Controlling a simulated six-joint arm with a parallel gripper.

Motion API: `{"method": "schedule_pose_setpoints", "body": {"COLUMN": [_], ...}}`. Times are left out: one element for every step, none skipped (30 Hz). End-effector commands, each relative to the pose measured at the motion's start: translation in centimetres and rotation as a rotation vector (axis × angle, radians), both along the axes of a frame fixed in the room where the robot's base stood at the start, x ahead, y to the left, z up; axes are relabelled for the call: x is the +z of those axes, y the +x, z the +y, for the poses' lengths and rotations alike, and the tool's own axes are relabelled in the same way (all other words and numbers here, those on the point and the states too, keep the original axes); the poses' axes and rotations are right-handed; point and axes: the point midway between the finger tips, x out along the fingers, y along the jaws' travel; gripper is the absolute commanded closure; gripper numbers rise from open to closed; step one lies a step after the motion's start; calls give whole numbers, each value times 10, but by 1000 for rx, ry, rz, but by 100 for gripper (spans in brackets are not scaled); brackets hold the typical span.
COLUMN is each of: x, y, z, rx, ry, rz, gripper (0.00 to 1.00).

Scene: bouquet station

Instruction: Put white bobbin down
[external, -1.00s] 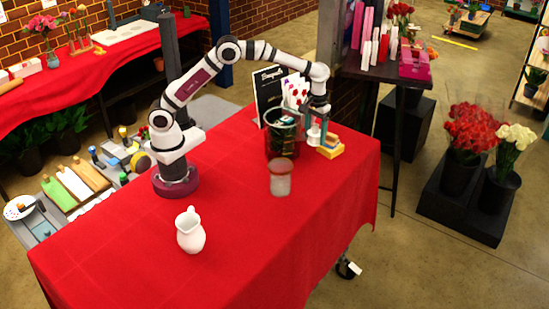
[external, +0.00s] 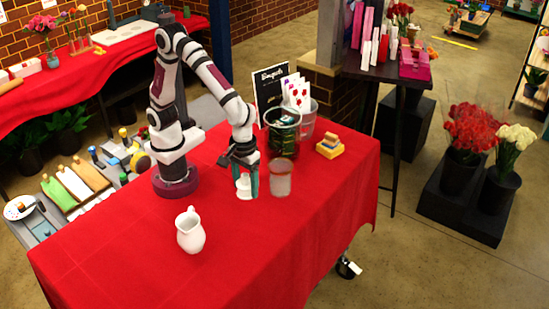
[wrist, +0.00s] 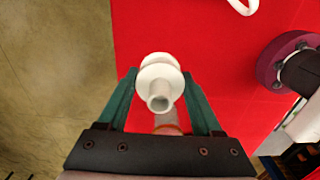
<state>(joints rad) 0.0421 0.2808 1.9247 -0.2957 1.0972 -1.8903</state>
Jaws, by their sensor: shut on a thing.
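The white bobbin (external: 244,187) is held between the fingers of my gripper (external: 246,184), which is shut on it. In the wrist view the bobbin (wrist: 160,78) sits between the two green fingertips of the gripper (wrist: 162,82), with its hollow core facing the camera. In the external view it is low over the red table, just left of the frosted jar. I cannot tell whether its base touches the cloth.
The frosted jar (external: 281,180) stands close on the right. A white pitcher (external: 190,232) stands to the front left. Behind are a dark glass container (external: 284,138) and a yellow block stack (external: 330,147). The front right of the red table (external: 290,240) is clear.

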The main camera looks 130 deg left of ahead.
Motion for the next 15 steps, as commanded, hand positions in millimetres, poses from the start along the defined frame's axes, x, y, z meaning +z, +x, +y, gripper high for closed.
{"method": "schedule_pose_setpoints", "body": {"x": [0, -1, -2, -2, -3, -3, -4, -4, -5, -12, -18, -24, -29, -32, -40], "y": [-8, -14, -20, -24, -28, -34, -38, -42, -47, -47, -46, -46, -46, -46, -46], "z": [-13, -20, -28, -34, -39, -44, -49, -52, -57, -56, -56, -56, -56, -55, -55], "rx": [-3, 1, 6, 7, 9, 13, 13, 16, 17, 21, 22, 23, 23, 21, 21], "ry": [0, 0, 0, 0, 1, 1, 1, 1, 2, 3, 2, 2, 2, 3, 3], "rz": [-1, 0, -1, -1, -1, -1, -2, -1, -2, 3, 4, 3, 2, 2, 4], "gripper": [88, 88, 88, 88, 88, 88, 88, 88, 88, 88, 88, 88, 88, 88, 88]}}
